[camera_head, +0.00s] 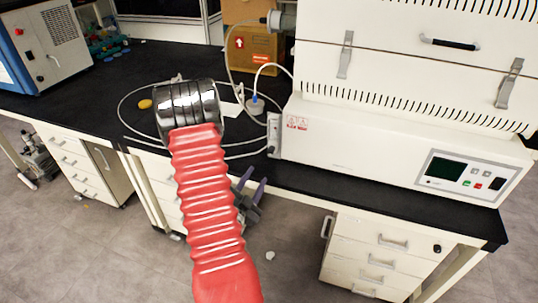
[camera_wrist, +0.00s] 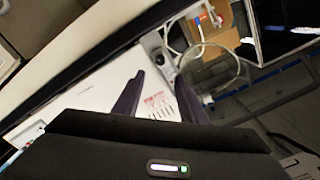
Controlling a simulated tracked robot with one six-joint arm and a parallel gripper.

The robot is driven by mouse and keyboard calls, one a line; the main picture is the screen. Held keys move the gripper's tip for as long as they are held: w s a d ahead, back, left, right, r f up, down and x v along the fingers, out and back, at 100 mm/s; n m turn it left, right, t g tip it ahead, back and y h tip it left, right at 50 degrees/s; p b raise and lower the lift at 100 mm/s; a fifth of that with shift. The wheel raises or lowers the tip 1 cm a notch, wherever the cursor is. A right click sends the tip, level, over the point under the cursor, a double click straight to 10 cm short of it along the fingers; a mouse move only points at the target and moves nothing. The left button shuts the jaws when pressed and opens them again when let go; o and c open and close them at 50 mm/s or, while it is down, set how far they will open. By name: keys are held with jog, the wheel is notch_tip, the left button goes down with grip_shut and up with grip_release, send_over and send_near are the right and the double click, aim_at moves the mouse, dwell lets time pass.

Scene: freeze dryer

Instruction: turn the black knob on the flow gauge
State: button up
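The flow gauge (camera_head: 274,132) is a slim pale upright strip on the left end of the white furnace in the head view. It also shows in the wrist view (camera_wrist: 158,50), beyond the fingertips. Its black knob (camera_head: 270,150) is a small dark spot near the strip's lower end. In the wrist view a small dark part there may be the knob, but it is too small to be sure. My gripper (camera_wrist: 159,78) has its two dark fingers apart with nothing between them. In the head view my gripper (camera_head: 252,184) is partly behind my red arm, below the gauge, apart from it.
The white furnace (camera_head: 350,150) stands on the black bench (camera_head: 85,95). A thin clear tube (camera_head: 122,110) loops across the bench near the gauge. A cardboard box (camera_head: 252,42) stands behind. White drawers (camera_head: 380,255) are below the bench; floor is open in front.

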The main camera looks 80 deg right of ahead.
aim_at(270, 153)
jog(key=d, duration=0.4)
jog(key=s+d, duration=0.1)
jog(key=d, duration=0.8)
jog(key=shift+s+d, duration=0.15)
jog(key=shift+d, duration=0.25)
grip_shut()
